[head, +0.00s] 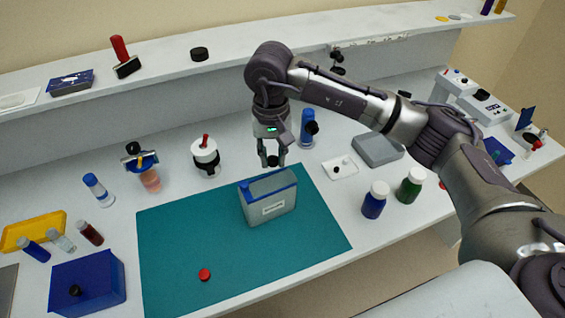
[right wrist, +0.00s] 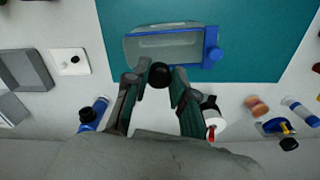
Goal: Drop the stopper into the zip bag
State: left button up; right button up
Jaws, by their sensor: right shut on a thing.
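The zip bag (head: 268,203) stands upright on the teal mat, a grey translucent pouch with a blue strip along its top and a white label on its front. In the right wrist view the bag (right wrist: 165,46) shows from above, its mouth looking open, with a blue slider at its right end. My right gripper (head: 271,161) is shut on a round black stopper (right wrist: 160,74). It holds the stopper above and just behind the bag in the head view, apart from it. In the wrist view the stopper lies at the bag's near edge. My left gripper is not in view.
The teal mat (head: 172,258) carries a small red cap (head: 204,274). Behind the bag stand a white jar (head: 206,158) and a blue bottle (head: 307,130). Blue (head: 375,199) and green (head: 410,186) bottles stand to the right. A blue box (head: 88,284) is at left. The mat's left half is mostly clear.

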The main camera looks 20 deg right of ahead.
aim_at(273, 159)
notch_tip(273, 159, down, 4)
jog(key=shift+b, duration=0.6)
jog(key=shift+f, duration=0.9)
jog(key=o, duration=0.8)
jog(key=shift+r, duration=0.1)
notch_tip(273, 159, up, 12)
jog(key=shift+f, duration=0.1)
